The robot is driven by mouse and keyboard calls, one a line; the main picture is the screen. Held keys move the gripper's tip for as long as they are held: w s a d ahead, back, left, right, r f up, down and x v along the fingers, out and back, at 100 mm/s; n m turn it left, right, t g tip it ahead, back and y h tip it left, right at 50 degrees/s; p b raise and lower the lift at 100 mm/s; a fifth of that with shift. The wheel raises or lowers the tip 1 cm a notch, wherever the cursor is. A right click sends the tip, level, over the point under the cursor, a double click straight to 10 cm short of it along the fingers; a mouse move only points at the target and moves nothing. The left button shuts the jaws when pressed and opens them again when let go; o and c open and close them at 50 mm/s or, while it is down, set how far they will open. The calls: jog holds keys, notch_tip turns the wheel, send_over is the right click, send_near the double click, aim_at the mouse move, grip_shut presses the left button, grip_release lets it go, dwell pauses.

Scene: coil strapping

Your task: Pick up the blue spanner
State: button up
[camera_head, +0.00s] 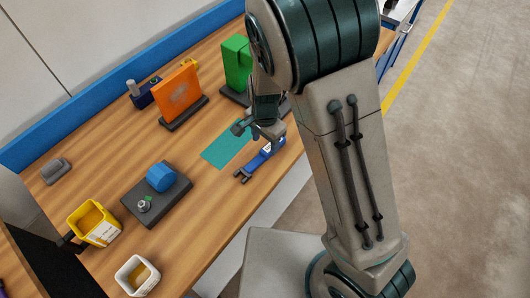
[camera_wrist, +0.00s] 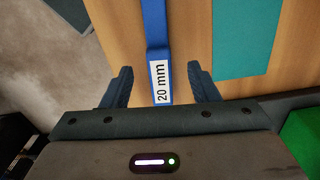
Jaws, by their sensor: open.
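The blue spanner (camera_head: 260,161) lies on the wooden bench near its front edge, beside the teal mat (camera_head: 221,153). Its dark end points to the left, and its upper end is partly hidden by my gripper (camera_head: 256,131). In the wrist view, the spanner's blue handle (camera_wrist: 155,28) runs up and down, with a white "20 mm" label at its lower end. My gripper (camera_wrist: 159,70) is open, with one finger on each side of the spanner. Gaps show between both fingers and the handle. I cannot tell the height of the fingertips over the bench.
An orange panel (camera_head: 177,97) and a green block (camera_head: 236,62) stand behind. A dark plate (camera_head: 172,200) carries a blue cylinder. A yellow bin (camera_head: 84,234) and a white bin (camera_head: 126,281) stand at lower left. The wood left of the spanner is clear.

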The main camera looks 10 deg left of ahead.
aim_at(266, 150)
notch_tip(266, 150, down, 5)
jog(key=shift+d+r+p, duration=0.1)
jog(key=shift+d+p, duration=0.05)
jog(key=shift+p, duration=0.2)
grip_shut()
